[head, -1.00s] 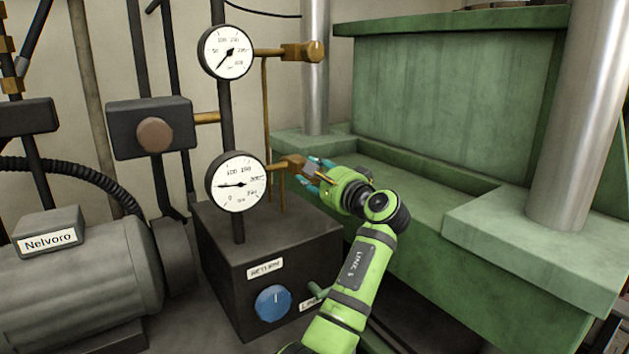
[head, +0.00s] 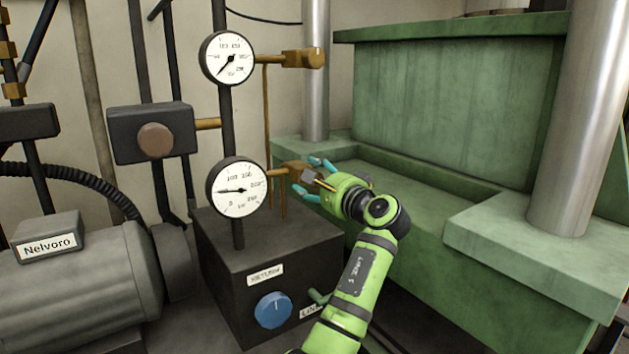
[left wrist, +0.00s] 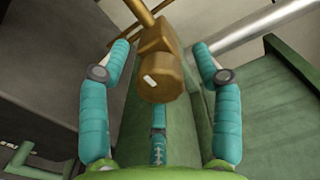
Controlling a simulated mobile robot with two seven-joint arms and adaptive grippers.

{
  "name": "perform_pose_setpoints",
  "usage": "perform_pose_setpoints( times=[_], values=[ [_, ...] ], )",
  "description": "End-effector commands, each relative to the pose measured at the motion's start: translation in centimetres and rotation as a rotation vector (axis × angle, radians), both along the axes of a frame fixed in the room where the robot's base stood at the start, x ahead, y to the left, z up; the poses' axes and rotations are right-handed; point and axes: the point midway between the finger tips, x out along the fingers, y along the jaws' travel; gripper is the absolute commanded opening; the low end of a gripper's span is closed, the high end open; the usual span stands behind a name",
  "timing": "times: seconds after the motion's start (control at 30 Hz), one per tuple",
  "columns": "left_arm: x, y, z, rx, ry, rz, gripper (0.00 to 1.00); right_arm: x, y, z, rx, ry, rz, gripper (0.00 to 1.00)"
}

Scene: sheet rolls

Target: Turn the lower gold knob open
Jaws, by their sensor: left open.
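The lower gold knob (head: 292,171) sits at the end of a short brass pipe right of the lower gauge. In the left wrist view the round knob (left wrist: 160,84) faces me, with a short, slightly tilted white mark on its face. My left gripper (head: 306,176) is open in front of it. In the left wrist view two teal fingers stand on either side of the knob with gaps between. A third finger (left wrist: 158,140) lies below it, its tip near the knob; I cannot tell whether it touches. My right gripper is not in view.
The upper gold knob (head: 318,58) is beside the upper gauge (head: 228,57). The lower gauge (head: 239,187) is close left of my gripper. A dark box with a blue dial (head: 273,309) stands below. A green press (head: 445,115) with steel columns stands right.

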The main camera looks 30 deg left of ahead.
Motion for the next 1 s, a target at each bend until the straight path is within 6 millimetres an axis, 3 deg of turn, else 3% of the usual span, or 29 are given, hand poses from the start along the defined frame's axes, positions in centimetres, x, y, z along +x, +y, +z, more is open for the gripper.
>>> perform_pose_setpoints(
  times=[0.27, 0.7, 1.0],
  values=[
    [-0.6, -2.0, -0.1, 0.000, 0.002, -0.005, 0.64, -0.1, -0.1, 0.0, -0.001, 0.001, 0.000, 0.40],
    [-4.0, -9.8, -0.1, -0.001, 0.000, -0.002, 0.64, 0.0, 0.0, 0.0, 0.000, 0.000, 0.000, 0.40],
    [-4.6, -11.1, 0.0, -0.001, 0.000, 0.001, 0.64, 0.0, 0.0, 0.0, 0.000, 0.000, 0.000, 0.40]
  ],
)
